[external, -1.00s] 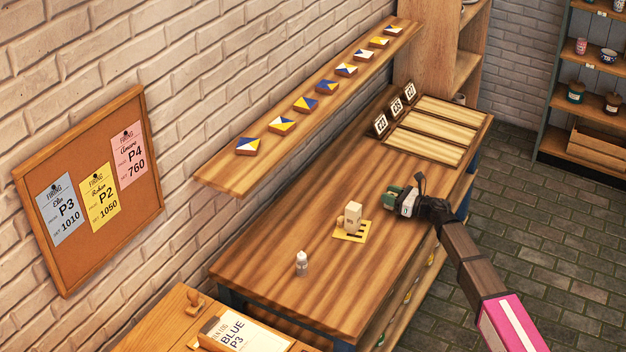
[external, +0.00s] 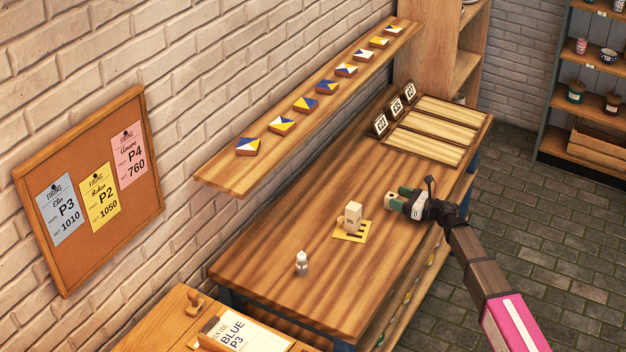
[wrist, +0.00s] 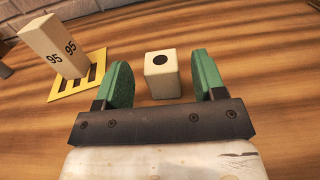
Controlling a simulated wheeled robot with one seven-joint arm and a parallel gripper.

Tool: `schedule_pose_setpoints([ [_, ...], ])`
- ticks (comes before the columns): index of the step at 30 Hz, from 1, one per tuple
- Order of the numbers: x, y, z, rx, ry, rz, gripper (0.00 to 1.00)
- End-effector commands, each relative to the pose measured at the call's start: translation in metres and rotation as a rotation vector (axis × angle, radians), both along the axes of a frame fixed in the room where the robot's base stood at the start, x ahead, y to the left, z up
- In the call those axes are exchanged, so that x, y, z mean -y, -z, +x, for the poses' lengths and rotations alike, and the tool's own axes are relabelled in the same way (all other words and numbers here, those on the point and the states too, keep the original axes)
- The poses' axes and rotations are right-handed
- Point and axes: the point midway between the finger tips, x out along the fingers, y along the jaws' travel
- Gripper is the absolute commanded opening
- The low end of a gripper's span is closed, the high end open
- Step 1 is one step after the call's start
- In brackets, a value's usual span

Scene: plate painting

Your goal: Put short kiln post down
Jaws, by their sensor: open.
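The short kiln post (wrist: 161,82) is a small cream block with a dark round hole in its top. In the wrist view it stands upright on the wooden table, between the green fingers of my gripper (wrist: 160,62). The fingers are open, with a gap on each side of the post. In the external view my gripper (external: 402,197) is low over the right side of the table, and the post (external: 390,199) shows as a small pale patch at its fingertips. A taller cream post (wrist: 56,46) marked 95 stands on a yellow striped card (wrist: 88,76) to the left.
A small white bottle (external: 302,264) stands nearer the table's front end. Three pale boards (external: 437,129) and small number signs (external: 396,108) are at the far end. A wall shelf (external: 222,174) with several patterned tiles runs above. The table between is clear.

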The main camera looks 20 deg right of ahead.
Motion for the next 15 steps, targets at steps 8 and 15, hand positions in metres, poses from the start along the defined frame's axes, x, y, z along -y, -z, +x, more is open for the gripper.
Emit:
schedule_pose_setpoints([
  [8,0.040,0.000,-0.042,0.000,0.001,0.000,0.64],
  [15,0.058,0.000,-0.059,0.000,0.000,0.000,0.64],
])
